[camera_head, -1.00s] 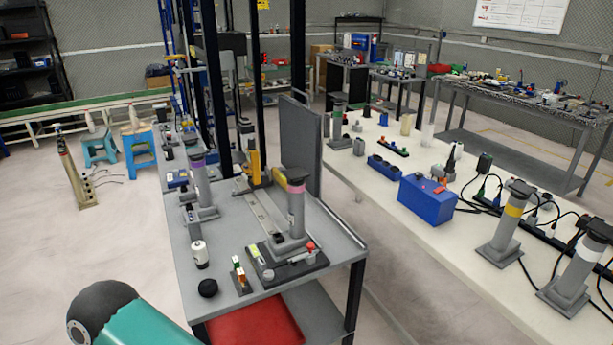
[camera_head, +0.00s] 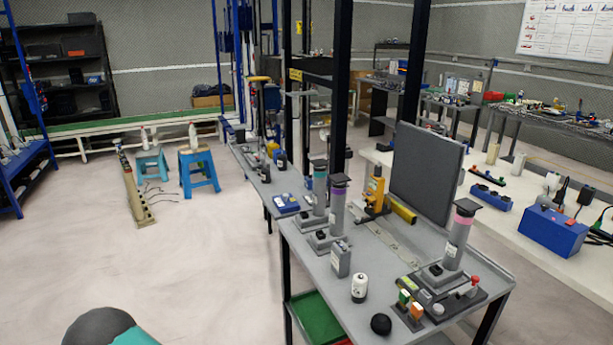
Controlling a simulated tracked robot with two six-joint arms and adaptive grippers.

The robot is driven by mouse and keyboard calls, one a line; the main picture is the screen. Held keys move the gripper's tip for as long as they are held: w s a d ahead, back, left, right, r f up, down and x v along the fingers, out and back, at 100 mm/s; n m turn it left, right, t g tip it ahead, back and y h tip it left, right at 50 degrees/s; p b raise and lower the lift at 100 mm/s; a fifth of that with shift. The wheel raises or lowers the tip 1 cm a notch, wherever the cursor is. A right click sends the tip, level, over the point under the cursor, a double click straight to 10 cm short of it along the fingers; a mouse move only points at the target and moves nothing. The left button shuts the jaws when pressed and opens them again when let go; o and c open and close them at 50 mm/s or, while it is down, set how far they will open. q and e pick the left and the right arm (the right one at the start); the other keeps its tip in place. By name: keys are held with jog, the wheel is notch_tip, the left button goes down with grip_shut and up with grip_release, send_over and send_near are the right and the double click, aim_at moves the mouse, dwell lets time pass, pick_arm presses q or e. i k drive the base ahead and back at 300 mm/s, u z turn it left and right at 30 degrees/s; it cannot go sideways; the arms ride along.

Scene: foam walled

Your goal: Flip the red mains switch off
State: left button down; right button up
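A blue box (camera_head: 553,231) with a small red part (camera_head: 562,209) on its top stands on the long pale bench at the right. The red part looks like a switch, but it is too small to tell its position. A red knob (camera_head: 475,280) also shows on the grey device at the near end of the grey table; I cannot tell whether it is a switch. Neither of my grippers is in view. Only a teal and dark arm link of mine shows at the bottom left, well apart from both red parts.
The grey table (camera_head: 345,300) holds several column devices, a white cylinder (camera_head: 359,288), a black ball (camera_head: 381,324) and an upright dark panel (camera_head: 427,175). It stands between me and the pale bench (camera_head: 530,192). Blue stools (camera_head: 198,172) stand at the left. The near left floor is clear.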

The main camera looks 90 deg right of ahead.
aim_at(570, 222)
jog(key=u, duration=0.35)
jog(key=i, duration=0.3)
jog(key=z, duration=3.65)
jog(key=i, duration=0.3)
jog(key=z, duration=1.95)
jog(key=i, duration=1.8)
jog(key=u, duration=0.4)
